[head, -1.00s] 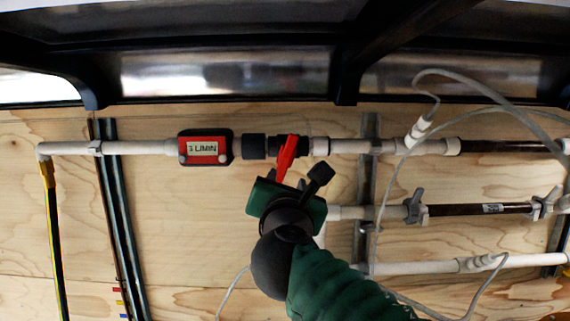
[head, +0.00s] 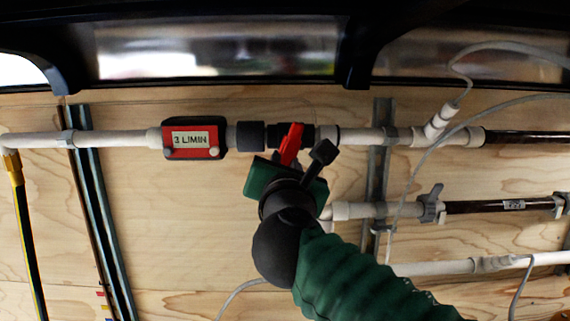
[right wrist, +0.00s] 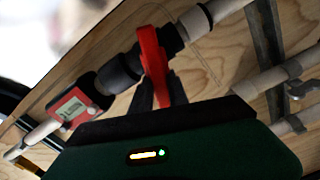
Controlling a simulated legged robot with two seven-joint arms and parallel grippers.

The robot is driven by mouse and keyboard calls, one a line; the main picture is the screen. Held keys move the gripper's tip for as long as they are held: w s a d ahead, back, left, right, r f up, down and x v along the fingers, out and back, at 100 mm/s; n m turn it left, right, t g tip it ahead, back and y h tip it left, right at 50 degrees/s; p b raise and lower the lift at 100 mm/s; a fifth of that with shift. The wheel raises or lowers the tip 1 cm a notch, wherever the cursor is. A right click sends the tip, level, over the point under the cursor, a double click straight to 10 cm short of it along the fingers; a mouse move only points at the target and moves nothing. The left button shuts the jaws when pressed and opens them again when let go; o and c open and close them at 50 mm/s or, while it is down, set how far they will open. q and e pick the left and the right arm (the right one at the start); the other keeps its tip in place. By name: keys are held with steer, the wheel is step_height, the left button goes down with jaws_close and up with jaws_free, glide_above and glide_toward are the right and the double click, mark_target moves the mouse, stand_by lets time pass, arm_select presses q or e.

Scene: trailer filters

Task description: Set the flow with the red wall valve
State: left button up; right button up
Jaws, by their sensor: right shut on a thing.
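The red wall valve (head: 291,141) is a red lever on a black fitting in the upper white pipe. Its lever stands tilted a little, upper end to the right, in the head view. In the right wrist view the red lever (right wrist: 152,60) stands between the two dark fingers. My right gripper (head: 298,162), with a green body, is shut on the lever from below. The fingertips are partly hidden in the head view. The red flow meter (head: 193,138) left of the valve reads 3 L/MIN. It also shows in the right wrist view (right wrist: 72,108). My left gripper is not in view.
White pipes (head: 110,139) run along a plywood wall (head: 170,220). A lower pipe with a grey valve (head: 431,204) and grey cables (head: 470,75) lie to the right. A yellow and black hose (head: 24,225) hangs at the left. A dark frame crosses the top.

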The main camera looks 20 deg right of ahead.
steer(key=shift+w+a+f, duration=0.1)
steer(key=shift+a+f, duration=0.05)
steer(key=shift+a, duration=0.05)
jaws_close()
steer(key=shift+d, duration=0.2)
steer(key=shift+a+f, duration=0.1)
steer(key=shift+f, duration=0.1)
stand_by(0.3)
